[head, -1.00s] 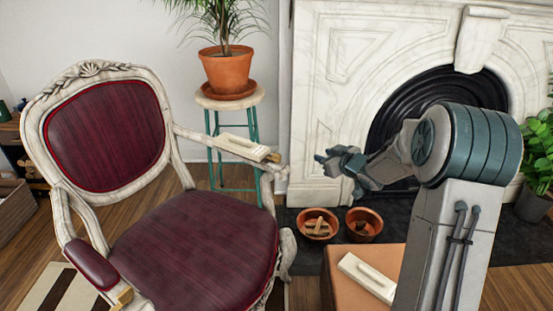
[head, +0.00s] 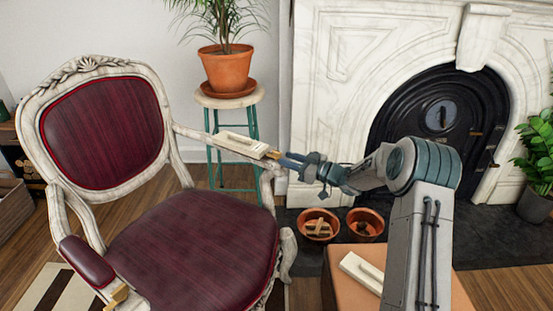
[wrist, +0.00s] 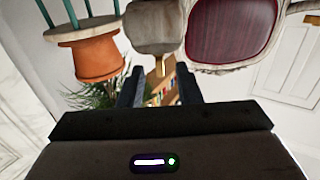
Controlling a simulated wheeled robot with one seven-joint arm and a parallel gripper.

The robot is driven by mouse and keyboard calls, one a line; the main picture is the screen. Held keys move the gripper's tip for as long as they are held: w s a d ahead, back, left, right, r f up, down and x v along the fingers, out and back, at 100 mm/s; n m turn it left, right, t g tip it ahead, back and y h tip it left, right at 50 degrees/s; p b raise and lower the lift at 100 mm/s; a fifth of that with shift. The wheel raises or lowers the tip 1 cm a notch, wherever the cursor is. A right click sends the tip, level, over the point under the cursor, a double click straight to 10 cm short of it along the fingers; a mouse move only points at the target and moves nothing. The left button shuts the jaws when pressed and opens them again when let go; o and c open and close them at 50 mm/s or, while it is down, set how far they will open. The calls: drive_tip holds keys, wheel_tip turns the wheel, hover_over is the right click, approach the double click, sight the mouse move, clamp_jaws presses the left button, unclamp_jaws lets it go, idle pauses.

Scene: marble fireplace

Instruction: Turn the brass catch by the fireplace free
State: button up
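A small brass catch (head: 274,155) sits at the end of a cream plate with a handle (head: 240,144), on the chair's right armrest beside the fireplace. My gripper (head: 287,159) is close to the catch, coming from the fireplace side. In the wrist view the two dark fingers of my gripper (wrist: 158,88) stand apart. The brass catch (wrist: 160,68) shows in the gap between them. I cannot tell whether either finger touches it.
The red chair (head: 195,245) fills the left. Another brass piece (head: 118,295) is on its left armrest. A potted plant (head: 228,68) stands on a stool behind. The marble fireplace (head: 340,90) is behind.

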sight(277, 157)
drive_tip(key=b+x, duration=0.1)
drive_tip(key=x, duration=0.4)
drive_tip(key=shift+a, duration=0.1)
clamp_jaws()
